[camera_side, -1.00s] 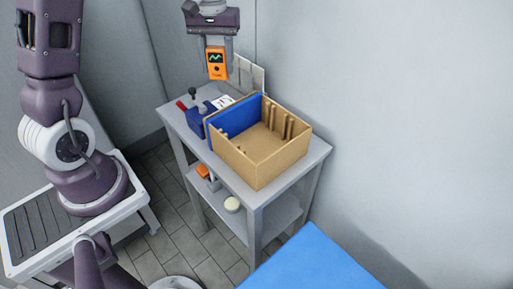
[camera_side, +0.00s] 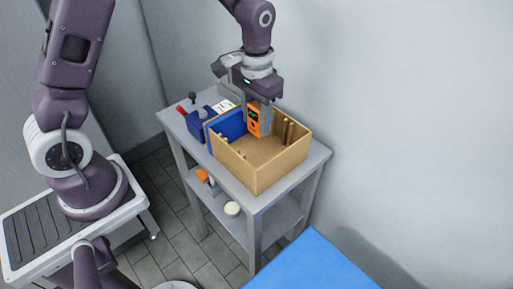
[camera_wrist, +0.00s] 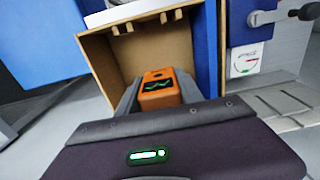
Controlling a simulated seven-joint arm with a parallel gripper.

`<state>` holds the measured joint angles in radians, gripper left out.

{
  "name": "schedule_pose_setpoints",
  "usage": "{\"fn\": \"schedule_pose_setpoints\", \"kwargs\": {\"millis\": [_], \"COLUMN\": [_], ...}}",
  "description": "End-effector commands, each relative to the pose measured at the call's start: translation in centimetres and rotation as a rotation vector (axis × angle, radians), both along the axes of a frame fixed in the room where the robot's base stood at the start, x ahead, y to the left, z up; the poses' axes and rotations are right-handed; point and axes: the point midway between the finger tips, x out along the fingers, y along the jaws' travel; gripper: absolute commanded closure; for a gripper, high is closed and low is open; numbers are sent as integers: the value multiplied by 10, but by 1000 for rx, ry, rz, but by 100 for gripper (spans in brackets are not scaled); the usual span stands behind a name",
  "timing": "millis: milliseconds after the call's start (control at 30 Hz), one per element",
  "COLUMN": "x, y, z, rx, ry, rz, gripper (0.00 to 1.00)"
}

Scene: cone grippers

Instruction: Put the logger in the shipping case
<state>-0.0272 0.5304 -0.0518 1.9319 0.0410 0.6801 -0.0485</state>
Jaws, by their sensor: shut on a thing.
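The logger (camera_side: 254,121) is an orange, box-shaped device with a dark screen showing a green trace. It also shows in the wrist view (camera_wrist: 160,92). My gripper (camera_side: 262,120) is shut on it and holds it upright, with its lower part inside the case outline. The shipping case (camera_side: 281,172) is an open tan box with a blue inner panel (camera_side: 226,130) on one side and short ribs along its walls. In the wrist view the case wall (camera_wrist: 100,68) surrounds the logger. I cannot tell whether the logger touches the case floor.
The case stands on a grey table (camera_side: 318,153). A blue device (camera_side: 197,122) with a dark knob and red handle sits next to it, near a white card (camera_side: 224,106). The lower shelf holds an orange item (camera_side: 202,175) and a round cream item (camera_side: 232,209).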

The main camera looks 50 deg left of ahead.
Motion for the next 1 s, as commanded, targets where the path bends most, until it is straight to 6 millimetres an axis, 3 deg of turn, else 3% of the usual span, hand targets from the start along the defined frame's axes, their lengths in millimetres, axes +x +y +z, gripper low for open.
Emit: {"fn": "schedule_pose_setpoints", "kwargs": {"millis": [100,367,733,767,867,1000], "x": [-1,0,0,0,0,0], "y": [0,0,0,0,0,0], "z": [-27,-71,-76,-76,-76,-76], "rx": [0,0,0,0,0,0], "ry": [5,3,0,0,0,0], "rz": [0,2,2,2,2,2], "gripper": [98,98,98,53,35,35]}}
